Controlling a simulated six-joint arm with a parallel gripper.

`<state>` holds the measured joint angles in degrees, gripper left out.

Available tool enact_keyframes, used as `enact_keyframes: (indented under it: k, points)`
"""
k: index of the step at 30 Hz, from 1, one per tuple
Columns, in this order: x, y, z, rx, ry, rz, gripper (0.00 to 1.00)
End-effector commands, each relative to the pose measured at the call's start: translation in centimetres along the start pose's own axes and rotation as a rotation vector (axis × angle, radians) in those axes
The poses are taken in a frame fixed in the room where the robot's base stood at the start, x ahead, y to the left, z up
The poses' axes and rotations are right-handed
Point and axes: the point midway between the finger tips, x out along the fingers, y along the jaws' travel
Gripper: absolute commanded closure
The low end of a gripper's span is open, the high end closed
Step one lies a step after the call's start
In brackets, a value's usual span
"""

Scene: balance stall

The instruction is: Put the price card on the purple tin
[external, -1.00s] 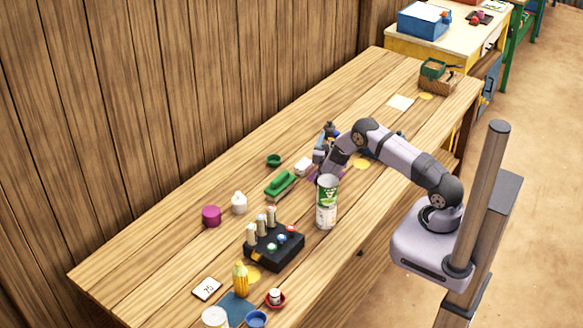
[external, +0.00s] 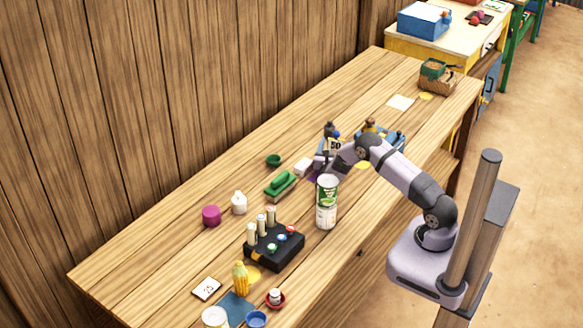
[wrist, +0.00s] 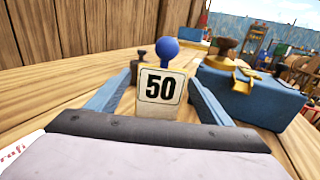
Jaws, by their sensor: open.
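A standing price card marked 50 (external: 335,146) has a blue ball knob on top. In the wrist view the card (wrist: 160,88) stands ahead, between the lines of the two fingers. My gripper (external: 326,161) is open and low over the table on the near side of the card; its fingers also show in the wrist view (wrist: 160,80). I cannot tell whether they touch the card. The purple tin (external: 211,216) stands upright on the left part of the table, with nothing on top.
A tall green-and-white can (external: 327,203) stands just in front of my gripper. A blue box (wrist: 252,95) stands right of the card.

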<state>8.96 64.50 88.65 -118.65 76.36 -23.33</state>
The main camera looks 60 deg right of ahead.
Motion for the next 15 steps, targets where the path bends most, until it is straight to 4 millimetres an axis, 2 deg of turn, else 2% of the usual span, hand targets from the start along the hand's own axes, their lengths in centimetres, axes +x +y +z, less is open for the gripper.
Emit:
enact_keyframes:
  k: [6,15]
  points:
    - [2.5,-0.1,0.1,0.0,0.0,-0.003,0.27]
    - [3.6,-0.1,0.0,-0.001,0.0,-0.001,0.27]
